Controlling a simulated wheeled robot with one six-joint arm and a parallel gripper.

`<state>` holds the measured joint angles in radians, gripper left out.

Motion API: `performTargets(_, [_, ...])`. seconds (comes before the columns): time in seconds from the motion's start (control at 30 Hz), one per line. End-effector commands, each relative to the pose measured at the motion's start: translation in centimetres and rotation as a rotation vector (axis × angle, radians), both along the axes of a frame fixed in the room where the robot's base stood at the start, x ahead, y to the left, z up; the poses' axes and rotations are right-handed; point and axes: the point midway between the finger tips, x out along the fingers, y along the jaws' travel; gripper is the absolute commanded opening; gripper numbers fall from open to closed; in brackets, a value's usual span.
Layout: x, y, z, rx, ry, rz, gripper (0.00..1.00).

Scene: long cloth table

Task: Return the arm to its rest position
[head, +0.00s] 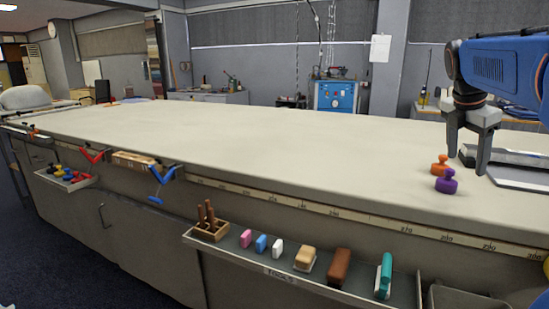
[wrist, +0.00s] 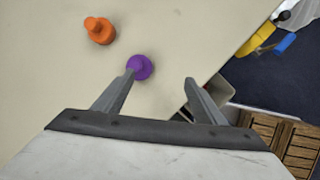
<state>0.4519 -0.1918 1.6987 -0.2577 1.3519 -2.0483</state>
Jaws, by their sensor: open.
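My gripper (head: 468,162) is open and empty, pointing down over the right end of the table in the head view. In the wrist view its two fingers (wrist: 160,76) are spread apart with nothing held between them. A purple knobbed piece (head: 446,182) stands on the table close to the gripper. In the wrist view the purple piece (wrist: 141,67) shows by the tip of the left finger; I cannot tell whether they touch. An orange knobbed piece (head: 440,165) stands just behind the purple one, and it also shows in the wrist view (wrist: 99,30).
The cloth table (head: 250,140) is mostly bare to the left. A grey flat metal-edged item (head: 515,168) lies right of the gripper. A front tray (head: 330,280) holds several coloured blocks. A wooden slatted crate (wrist: 285,140) shows below the table edge.

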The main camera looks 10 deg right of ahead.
Motion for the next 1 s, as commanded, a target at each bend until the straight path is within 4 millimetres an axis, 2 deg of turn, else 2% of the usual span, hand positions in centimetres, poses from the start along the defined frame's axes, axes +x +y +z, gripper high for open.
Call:
performTargets(0.17, [-1.0, 3.2, -1.4, 0.041, -0.074, -0.105, 0.65])
performTargets(0.37, [-3.3, 8.5, -4.5, 0.131, -0.197, -0.310, 0.65])
performTargets(0.7, [-8.9, 17.5, -11.7, 0.352, -0.387, -0.745, 0.65])
performTargets(1.0, [-14.8, 23.7, -19.2, 0.566, -0.474, -1.159, 0.65])
